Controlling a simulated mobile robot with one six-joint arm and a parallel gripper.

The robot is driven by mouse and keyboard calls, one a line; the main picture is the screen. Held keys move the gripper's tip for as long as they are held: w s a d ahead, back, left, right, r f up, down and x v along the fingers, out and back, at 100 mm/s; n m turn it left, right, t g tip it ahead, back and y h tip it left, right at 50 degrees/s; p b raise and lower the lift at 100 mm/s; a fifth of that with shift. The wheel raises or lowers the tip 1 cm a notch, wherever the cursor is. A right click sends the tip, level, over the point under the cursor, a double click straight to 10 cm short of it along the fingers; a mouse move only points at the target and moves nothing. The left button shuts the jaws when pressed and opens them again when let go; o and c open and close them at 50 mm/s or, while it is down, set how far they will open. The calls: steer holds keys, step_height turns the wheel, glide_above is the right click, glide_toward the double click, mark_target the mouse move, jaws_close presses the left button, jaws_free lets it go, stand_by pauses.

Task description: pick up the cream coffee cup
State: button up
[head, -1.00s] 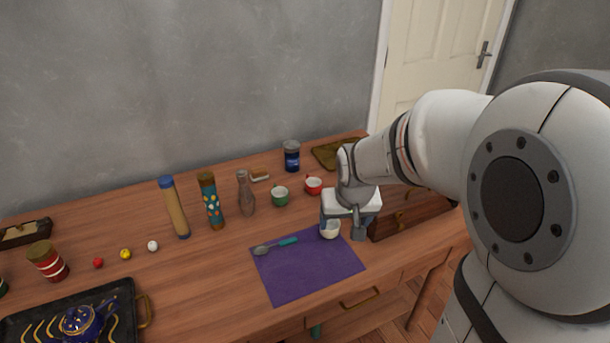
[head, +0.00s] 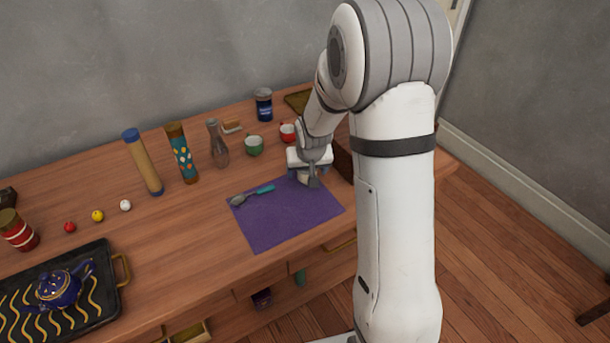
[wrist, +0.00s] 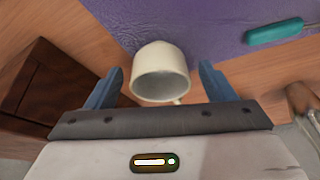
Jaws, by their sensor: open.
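A finger stands on each side with a visible gap. In the head view my gripper (head: 305,180) is low over the mat's far right corner. Only a small pale part of the cup (head: 303,178) shows there, mostly hidden by the gripper.
A spoon (head: 252,195) with a teal handle lies on the mat. A green cup (head: 254,146) and a red cup (head: 287,132) stand behind my gripper. A dark wooden box (head: 343,160) is close on its right. A black tray (head: 92,315) holds a blue teapot (head: 58,287).

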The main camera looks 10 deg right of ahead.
steer(key=shift+w+f, duration=0.2)
steer(key=shift+f, duration=0.3)
steer(key=shift+c, duration=0.6)
steer(key=c, duration=0.9)
